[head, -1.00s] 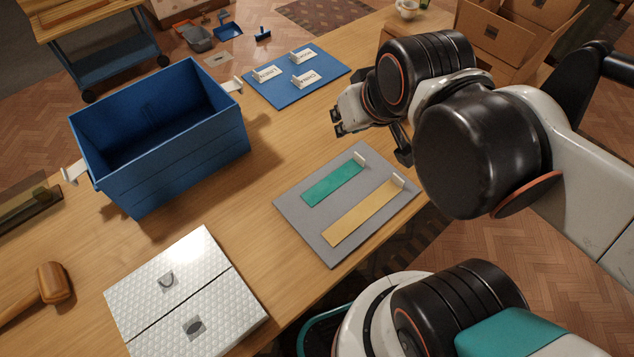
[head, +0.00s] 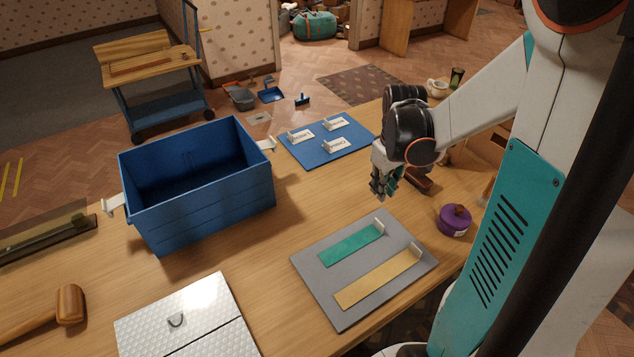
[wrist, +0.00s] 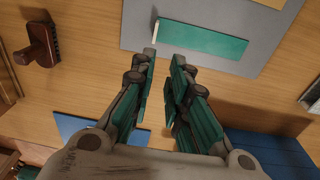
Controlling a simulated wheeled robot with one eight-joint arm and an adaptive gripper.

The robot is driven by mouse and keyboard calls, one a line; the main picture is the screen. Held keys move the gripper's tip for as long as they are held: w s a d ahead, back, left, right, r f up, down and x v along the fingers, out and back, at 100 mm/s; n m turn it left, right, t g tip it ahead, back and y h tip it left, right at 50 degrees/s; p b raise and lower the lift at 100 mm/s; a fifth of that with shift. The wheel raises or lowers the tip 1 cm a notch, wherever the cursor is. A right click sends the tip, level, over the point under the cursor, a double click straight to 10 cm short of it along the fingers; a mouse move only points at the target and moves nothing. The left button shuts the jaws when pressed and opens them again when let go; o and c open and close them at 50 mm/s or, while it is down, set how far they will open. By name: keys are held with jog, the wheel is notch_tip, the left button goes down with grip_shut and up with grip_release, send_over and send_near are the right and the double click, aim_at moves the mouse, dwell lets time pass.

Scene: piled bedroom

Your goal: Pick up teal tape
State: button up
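The teal tape (head: 352,244) is a flat strip lying on a grey board (head: 312,268), with a small white tab standing at its far right end. A yellow strip (head: 378,278) lies beside it on the same board. In the wrist view the teal tape (wrist: 205,38) is beyond the fingertips, near the top. My gripper (head: 380,194) is above the table, a little beyond the tape's tabbed end. In the wrist view my gripper (wrist: 164,60) has its fingers apart with nothing between them.
A blue bin (head: 205,215) stands on the left of the table. A blue board (head: 312,152) with white labels lies behind. A purple round object (head: 454,220) is right of the grey board. A brown brush-like block (wrist: 38,44), white textured box (head: 185,320) and mallet (head: 70,305) also lie there.

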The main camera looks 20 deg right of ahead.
notch_tip(320, 180, down, 3)
jog(key=s+d, duration=0.2)
jog(key=b, duration=0.3)
send_over(381, 224)
jog(key=shift+g, duration=0.4)
jog(key=f, duration=0.7)
jog(key=shift+s+d+f, duration=0.1)
jog(key=shift+s+d, duration=0.05)
jog(key=shift+s, duration=0.25)
jog(key=shift+w+f+b, duration=0.25)
jog(key=shift+f+b, duration=0.4)
jog(key=shift+f, duration=0.85)
jog(key=shift+w+f+b, duration=0.2)
jog(key=shift+f+b, duration=0.45)
jog(key=shift+f, duration=0.85)
grip_shut()
